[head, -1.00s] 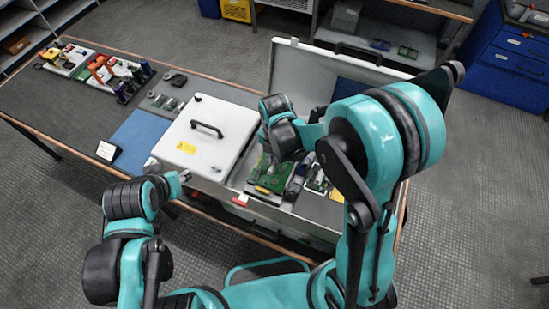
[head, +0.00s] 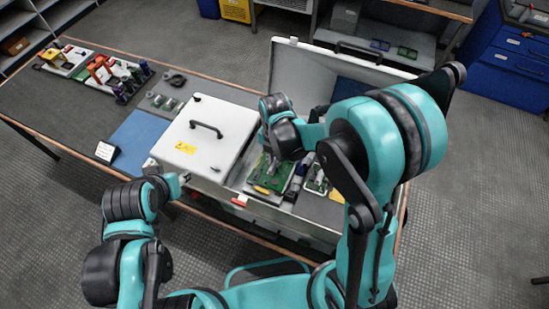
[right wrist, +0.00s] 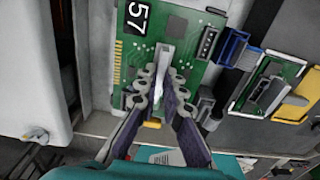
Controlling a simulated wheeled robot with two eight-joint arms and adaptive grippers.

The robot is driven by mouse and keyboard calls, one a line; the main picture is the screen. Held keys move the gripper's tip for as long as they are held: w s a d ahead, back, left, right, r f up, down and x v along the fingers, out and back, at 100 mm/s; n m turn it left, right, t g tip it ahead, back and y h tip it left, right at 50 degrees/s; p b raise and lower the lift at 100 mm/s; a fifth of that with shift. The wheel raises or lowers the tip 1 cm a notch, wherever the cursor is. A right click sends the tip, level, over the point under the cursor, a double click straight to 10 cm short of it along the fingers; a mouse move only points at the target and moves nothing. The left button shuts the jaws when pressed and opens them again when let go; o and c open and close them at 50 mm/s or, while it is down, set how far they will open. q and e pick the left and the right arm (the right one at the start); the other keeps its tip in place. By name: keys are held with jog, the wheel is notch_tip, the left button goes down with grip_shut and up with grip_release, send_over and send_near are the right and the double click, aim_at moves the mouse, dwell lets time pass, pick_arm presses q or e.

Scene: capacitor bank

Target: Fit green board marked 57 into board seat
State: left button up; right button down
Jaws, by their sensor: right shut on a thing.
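The green board marked 57 (right wrist: 190,30) lies under my right gripper, with a white "57" on a black label and gold contacts along its left edge. It also shows in the head view (head: 268,180), partly covered by my right arm. My right gripper (right wrist: 163,82) is shut on an upright pale part in the middle of the board. The board seat cannot be told apart beneath the board, so I cannot tell whether the board is seated. My left gripper (head: 184,177) is near the front left corner of the white lidded box; its fingers are too small to judge.
A smaller green board (right wrist: 268,85) with a connector sits right of the held board, beside a blue connector (right wrist: 235,48) and a yellow piece (right wrist: 292,108). The white lidded box (head: 208,135) stands to the left.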

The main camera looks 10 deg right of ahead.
jog(key=shift+f+b, duration=0.5)
jog(key=shift+f, duration=0.1)
jog(key=c, duration=1.6)
grip_release()
jog(key=shift+r, duration=0.1)
notch_tip(320, 180, up, 12)
jog(key=shift+f, duration=0.1)
